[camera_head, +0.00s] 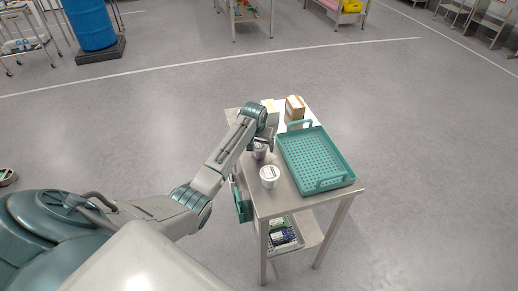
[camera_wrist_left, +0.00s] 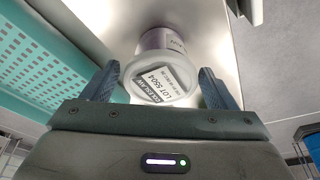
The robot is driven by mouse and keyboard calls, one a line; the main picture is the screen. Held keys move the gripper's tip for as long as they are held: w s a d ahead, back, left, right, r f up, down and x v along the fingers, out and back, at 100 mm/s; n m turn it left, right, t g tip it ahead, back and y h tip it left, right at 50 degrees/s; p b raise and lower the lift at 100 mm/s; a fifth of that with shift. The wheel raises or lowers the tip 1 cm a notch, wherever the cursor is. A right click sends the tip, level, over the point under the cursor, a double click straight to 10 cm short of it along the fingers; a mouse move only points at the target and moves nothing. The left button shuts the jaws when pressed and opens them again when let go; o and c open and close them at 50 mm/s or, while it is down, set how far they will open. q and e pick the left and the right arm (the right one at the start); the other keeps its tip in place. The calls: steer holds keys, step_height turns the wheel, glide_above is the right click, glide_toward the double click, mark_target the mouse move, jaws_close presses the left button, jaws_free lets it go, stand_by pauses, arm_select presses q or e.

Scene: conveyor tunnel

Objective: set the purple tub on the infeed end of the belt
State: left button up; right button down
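A small tub with a white labelled lid and a purple-tinted body (camera_wrist_left: 160,40) stands on the metal cart top in the left wrist view. The same tub (camera_head: 259,153) appears in the head view, partly hidden by my left gripper (camera_head: 263,142). My left gripper (camera_wrist_left: 155,85) is open, with one finger on each side of the tub's lid in the picture; I cannot tell whether either finger touches it. A second white-lidded tub (camera_head: 269,177) stands nearer the front of the cart. My right gripper and the belt are not in view.
The steel cart (camera_head: 290,205) also carries a teal perforated tray (camera_head: 343,172) on the right and a brown carton (camera_head: 294,108) at the back. Several items lie on its lower shelf (camera_head: 308,232). A blue drum (camera_head: 92,24) stands far left. Open floor surrounds the cart.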

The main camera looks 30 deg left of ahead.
arm_select(q)
steer(key=c, duration=0.9)
steer(key=shift+r, duration=0.1)
